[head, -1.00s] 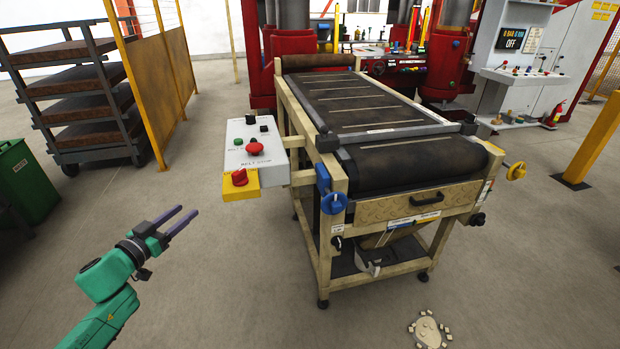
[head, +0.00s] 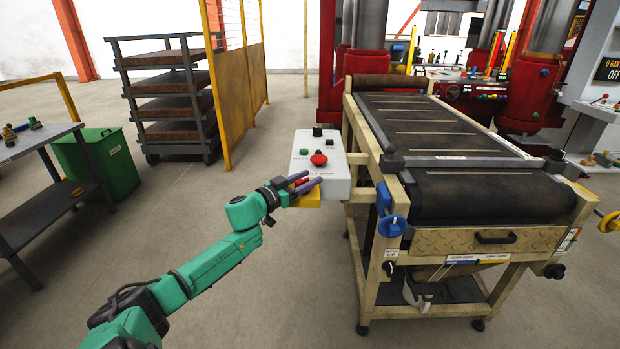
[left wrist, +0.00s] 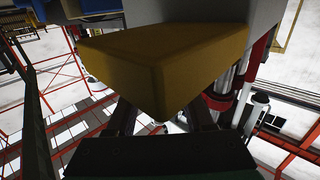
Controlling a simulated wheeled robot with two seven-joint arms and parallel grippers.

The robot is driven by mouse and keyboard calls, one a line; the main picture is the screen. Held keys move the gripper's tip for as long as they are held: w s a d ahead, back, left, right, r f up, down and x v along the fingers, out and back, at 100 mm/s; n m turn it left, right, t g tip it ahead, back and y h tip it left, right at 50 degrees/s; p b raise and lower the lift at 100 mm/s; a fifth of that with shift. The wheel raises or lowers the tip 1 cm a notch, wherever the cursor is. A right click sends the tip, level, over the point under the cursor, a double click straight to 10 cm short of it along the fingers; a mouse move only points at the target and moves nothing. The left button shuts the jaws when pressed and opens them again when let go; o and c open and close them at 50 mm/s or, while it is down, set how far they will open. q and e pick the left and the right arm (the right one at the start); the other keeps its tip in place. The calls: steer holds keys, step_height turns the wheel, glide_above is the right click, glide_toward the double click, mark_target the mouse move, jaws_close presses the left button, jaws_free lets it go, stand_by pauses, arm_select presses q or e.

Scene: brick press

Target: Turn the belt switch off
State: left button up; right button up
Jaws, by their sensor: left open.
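The white control box (head: 333,178) stands on the left side of the belt frame. It carries a red mushroom button (head: 319,160), a small green button (head: 304,162) and black knobs (head: 317,132). A yellow block (head: 308,202) with a red knob (head: 301,182) sits at its near left corner. My left gripper (head: 313,177) is open at this corner, its dark fingers on either side of the red knob in the picture. Contact cannot be told. The left wrist view shows the yellow block (left wrist: 160,65) close up, covering the fingertips; the red knob is hidden there. My right gripper is out of view.
A rack (head: 172,100), a yellow mesh screen (head: 240,75), a green bin (head: 100,165) and a bench (head: 40,140) are at left. Floor between is clear.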

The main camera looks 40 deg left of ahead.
arm_select(q)
steer(key=shift+w+d, duration=0.15)
steer(key=shift+w, duration=0.35)
jaws_close()
